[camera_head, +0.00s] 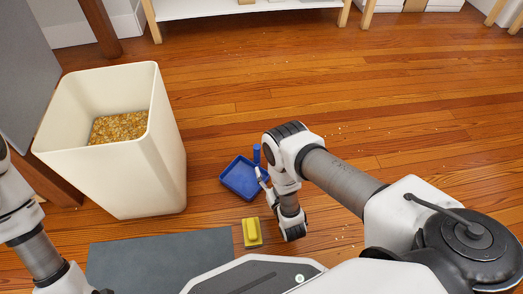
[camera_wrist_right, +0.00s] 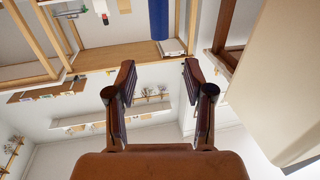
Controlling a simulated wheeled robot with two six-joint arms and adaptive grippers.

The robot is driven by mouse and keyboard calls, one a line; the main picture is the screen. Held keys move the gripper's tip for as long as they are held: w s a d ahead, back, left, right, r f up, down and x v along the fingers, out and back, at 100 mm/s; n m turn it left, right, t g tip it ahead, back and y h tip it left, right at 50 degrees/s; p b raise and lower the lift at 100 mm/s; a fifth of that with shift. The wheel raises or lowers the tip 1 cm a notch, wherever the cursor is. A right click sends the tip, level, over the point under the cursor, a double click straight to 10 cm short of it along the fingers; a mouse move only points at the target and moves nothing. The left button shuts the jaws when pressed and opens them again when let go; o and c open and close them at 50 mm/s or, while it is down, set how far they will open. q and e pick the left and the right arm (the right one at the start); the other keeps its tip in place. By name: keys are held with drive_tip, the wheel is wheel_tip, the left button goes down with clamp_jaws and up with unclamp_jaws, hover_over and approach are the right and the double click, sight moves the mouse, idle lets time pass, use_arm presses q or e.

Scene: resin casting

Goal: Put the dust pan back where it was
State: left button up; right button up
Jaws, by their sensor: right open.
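The blue dust pan (camera_head: 239,179) lies on the wooden floor in the head view, between the cream bin and my right arm. Its blue handle stands up at the pan's far right corner. My right gripper (camera_head: 263,179) is low, close beside the pan's right side, partly hidden by my own wrist. In the right wrist view the gripper (camera_wrist_right: 158,76) is open with nothing between its fingers. The blue handle (camera_wrist_right: 159,18) shows beyond the fingertips, apart from them. My left arm enters at the left edge, but its gripper is not visible.
A tall cream bin (camera_head: 160,165) with tan granules (camera_head: 118,127) stands left of the pan. A yellow block-like object (camera_head: 252,232) lies near a grey mat (camera_head: 160,258). A white shelf (camera_head: 230,8) stands at the back. Small pale crumbs dot the floor, otherwise clear behind the pan.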

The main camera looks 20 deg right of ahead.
drive_tip(key=s+r+g, duration=0.3)
drive_tip(key=s+g, duration=0.6)
drive_tip(key=s, duration=0.3)
drive_tip(key=s+r+g+y, duration=0.1)
drive_tip(key=s+r+g, duration=0.2)
drive_tip(key=s+g, duration=0.6)
drive_tip(key=s, duration=0.4)
drive_tip(key=shift+s+d+r+y, duration=0.2)
drive_tip(key=shift+d+y, duration=0.1)
drive_tip(key=shift+d, duration=0.1)
